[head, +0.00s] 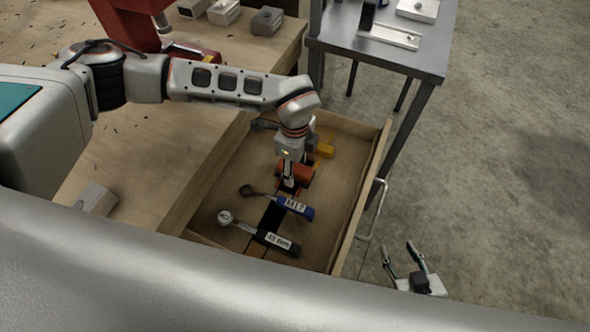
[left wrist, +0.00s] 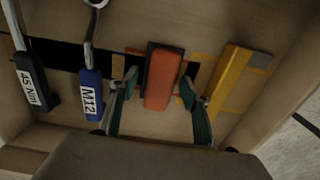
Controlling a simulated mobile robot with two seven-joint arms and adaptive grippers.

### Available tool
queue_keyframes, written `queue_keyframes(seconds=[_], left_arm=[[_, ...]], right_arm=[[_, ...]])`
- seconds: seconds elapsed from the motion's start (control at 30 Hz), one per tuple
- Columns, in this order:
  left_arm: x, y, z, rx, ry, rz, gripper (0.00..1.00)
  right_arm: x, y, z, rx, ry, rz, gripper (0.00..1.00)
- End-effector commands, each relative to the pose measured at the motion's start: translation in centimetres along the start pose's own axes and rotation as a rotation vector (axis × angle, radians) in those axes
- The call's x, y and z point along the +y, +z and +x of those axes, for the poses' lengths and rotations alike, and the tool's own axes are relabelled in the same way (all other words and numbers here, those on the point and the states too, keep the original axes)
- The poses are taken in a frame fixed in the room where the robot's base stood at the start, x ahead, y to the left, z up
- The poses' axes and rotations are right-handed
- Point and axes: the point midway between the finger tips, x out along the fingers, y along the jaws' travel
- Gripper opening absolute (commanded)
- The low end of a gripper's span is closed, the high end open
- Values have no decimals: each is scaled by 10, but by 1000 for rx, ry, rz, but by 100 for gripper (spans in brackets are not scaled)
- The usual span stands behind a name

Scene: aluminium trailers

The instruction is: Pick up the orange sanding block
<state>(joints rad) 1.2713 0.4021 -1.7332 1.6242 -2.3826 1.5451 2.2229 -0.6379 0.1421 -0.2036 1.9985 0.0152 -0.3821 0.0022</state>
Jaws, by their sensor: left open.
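The orange sanding block (head: 299,173) lies in the open wooden drawer, partly hidden by my left gripper (head: 289,183) in the head view. In the left wrist view the orange sanding block (left wrist: 164,78) shows an orange top and a dark side. My left gripper (left wrist: 159,82) is open there, one finger on each side of the block. Gaps show between fingers and block; how far down the fingertips reach I cannot tell. My right gripper (head: 398,249) is open and empty outside the drawer, over the concrete floor.
The drawer (head: 345,200) also holds a blue M12 wrench (head: 294,206), a black-handled 45 Nm wrench (head: 276,240) and a yellow tool (head: 325,151) beside the block. The drawer walls stand close around. A grey metal table (head: 425,62) is behind.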

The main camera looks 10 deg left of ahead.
Motion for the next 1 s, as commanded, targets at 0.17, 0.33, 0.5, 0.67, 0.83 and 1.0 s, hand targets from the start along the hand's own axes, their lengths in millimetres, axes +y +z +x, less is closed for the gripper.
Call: queue_keyframes(seconds=[0.17, 0.33, 0.5, 0.67, 0.83, 1.0], left_arm=[[0, 0, -1, 0, 0, 0, 19], [0, 0, -1, 0, 0, -1, 4], [0, 0, -1, 0, 0, -1, 4], [0, 0, -6, 0, 0, -1, 4], [-1, 0, -25, 0, -3, -1, 4], [-2, 0, -61, 1, -6, 0, 4]], right_arm=[[0, -2, 0, 3, 1, 1, 40], [0, 0, 1, 1, 0, 3, 40], [-1, 3, 1, -5, -1, 3, 40], [-2, 3, 1, -7, -3, 4, 40], [-2, -1, -1, -2, -4, 6, 40], [-3, -4, -4, 0, -6, 10, 40]])
